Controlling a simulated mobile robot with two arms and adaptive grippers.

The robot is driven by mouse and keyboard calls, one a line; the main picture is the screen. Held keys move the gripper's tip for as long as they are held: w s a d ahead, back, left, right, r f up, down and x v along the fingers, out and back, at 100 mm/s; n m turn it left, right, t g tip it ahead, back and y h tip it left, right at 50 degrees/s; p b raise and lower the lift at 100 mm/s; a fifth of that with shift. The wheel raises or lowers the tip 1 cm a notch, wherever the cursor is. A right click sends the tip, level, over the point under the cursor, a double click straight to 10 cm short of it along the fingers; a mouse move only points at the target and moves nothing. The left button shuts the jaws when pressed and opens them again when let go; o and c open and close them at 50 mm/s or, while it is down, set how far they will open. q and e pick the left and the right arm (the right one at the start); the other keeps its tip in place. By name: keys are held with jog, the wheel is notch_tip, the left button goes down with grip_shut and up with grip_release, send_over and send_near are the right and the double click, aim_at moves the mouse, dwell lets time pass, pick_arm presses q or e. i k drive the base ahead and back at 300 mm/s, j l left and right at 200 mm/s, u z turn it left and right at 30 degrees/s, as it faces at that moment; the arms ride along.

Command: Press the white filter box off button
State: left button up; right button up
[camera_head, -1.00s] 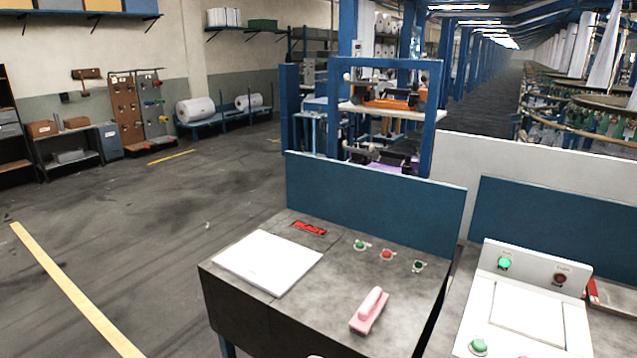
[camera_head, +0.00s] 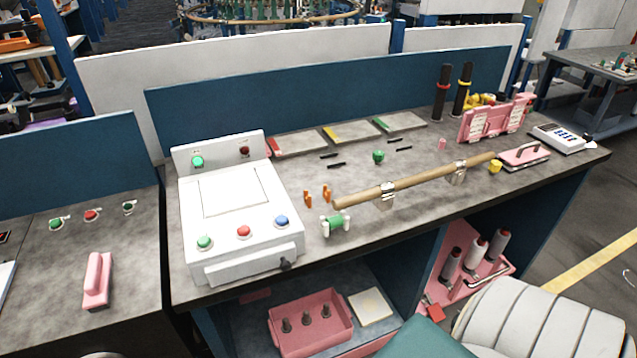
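A white box (camera_head: 235,215) stands at the left end of the long grey workbench, taken here as the filter box. Its sloped front carries a green button (camera_head: 204,242), a red button (camera_head: 243,231) and a blue button (camera_head: 281,221). Its raised back panel carries a lit green button (camera_head: 197,161) and a dark red button (camera_head: 244,151). Labels are too small to read, so which one is off cannot be told. A black knob (camera_head: 285,264) sits at its lower front right corner. Neither of my grippers shows.
A separate desk at left holds small buttons and a pink handle (camera_head: 97,280). A wooden bar (camera_head: 415,181) on clamps, a green spool (camera_head: 335,225) and orange pieces lie right of the box. A padded chair (camera_head: 540,325) stands at front right. A pink tray (camera_head: 311,322) sits below.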

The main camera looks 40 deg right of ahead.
aim_at(244, 230)
jog(key=z, duration=0.8)
